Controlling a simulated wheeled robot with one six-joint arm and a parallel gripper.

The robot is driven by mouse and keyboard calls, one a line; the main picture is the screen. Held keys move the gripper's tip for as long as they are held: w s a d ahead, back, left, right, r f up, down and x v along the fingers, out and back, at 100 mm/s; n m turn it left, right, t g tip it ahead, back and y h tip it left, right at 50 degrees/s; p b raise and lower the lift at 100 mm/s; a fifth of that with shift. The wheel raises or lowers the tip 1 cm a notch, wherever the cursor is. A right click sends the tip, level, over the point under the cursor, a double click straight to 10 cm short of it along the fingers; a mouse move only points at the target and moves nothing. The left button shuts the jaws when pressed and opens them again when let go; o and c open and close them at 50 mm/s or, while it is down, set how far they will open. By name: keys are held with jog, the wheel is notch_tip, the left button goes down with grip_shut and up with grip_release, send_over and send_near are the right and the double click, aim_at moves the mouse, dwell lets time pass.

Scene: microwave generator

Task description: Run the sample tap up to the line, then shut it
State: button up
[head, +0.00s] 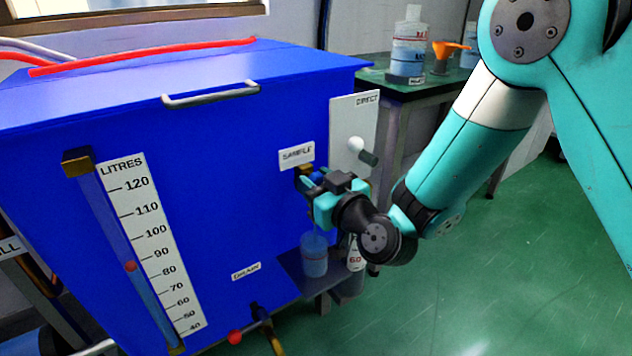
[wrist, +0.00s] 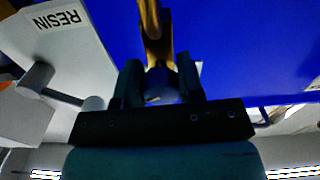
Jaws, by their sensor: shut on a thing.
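The sample tap sits on the front of the blue tank under the SAMPLE label (head: 297,156). Its brass body (wrist: 152,22) shows at the top of the wrist view. My gripper (head: 313,186) is at this tap. In the wrist view its dark fingers (wrist: 160,85) are shut on the tap's handle (wrist: 160,80). My gripper hides much of the tap in the head view. A clear beaker (head: 314,262) stands below the tap and holds blue-tinted liquid. I cannot make out its line, or tell for sure whether liquid is running.
A white panel (head: 352,118) with a lever (head: 366,157) stands close right of my gripper. A drain tap (head: 262,318) sits low on the tank. The level gauge's red float (head: 130,266) is between 80 and 90. A green bench (head: 375,80) with bottles is behind.

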jog(key=m, duration=0.4)
jog(key=shift+m, duration=0.3)
jog(key=o, duration=0.9)
jog(key=shift+o, duration=0.2)
